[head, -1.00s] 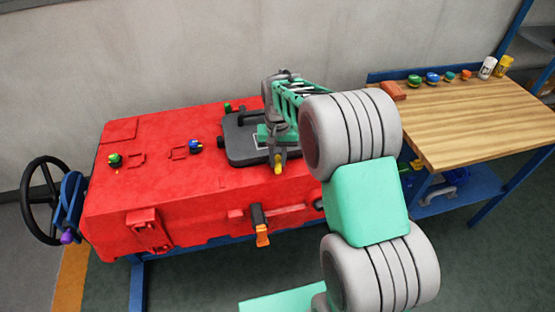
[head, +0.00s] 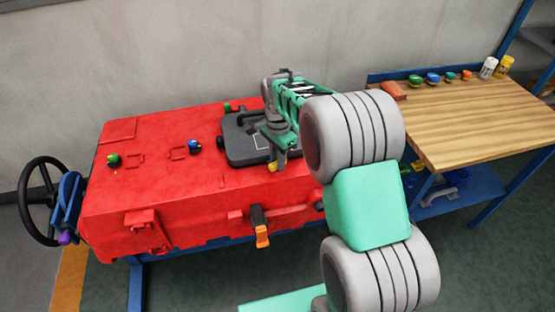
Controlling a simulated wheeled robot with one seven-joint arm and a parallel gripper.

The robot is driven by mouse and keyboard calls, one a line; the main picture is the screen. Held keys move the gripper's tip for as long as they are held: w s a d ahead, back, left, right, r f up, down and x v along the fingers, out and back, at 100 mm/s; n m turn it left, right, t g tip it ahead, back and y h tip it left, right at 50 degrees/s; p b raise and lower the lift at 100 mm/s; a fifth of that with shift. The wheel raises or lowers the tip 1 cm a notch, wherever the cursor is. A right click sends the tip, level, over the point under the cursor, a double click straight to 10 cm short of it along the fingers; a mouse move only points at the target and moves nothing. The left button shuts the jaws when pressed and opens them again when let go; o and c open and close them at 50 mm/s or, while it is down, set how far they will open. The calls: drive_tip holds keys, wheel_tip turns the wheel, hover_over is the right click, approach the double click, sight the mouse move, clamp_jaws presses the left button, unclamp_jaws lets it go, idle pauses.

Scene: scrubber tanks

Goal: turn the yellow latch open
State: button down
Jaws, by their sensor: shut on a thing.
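The yellow latch (head: 272,167) shows as a small yellow piece at the front edge of the dark grey lid (head: 238,151), on top of the red tank (head: 205,205). My gripper (head: 280,161) reaches down over it from above and is shut on it. The fingers hide part of the latch, so its full shape and exact angle are hard to tell. The lid lies flat on the tank, and my wrist covers its right part.
An orange-tipped dark lever (head: 261,232) hangs on the tank's front. Green (head: 114,160) and blue (head: 195,146) caps sit on top. A black steering wheel (head: 43,202) stands at left. A wooden bench (head: 470,120) with several small items is at right.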

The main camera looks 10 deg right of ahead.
drive_tip(key=m, duration=0.4)
drive_tip(key=shift+m, duration=0.3)
idle(0.3)
drive_tip(key=c, duration=1.3)
unclamp_jaws()
wheel_tip(320, 180, up, 8)
drive_tip(key=shift+f+b, duration=0.1)
drive_tip(key=shift+b, duration=0.4)
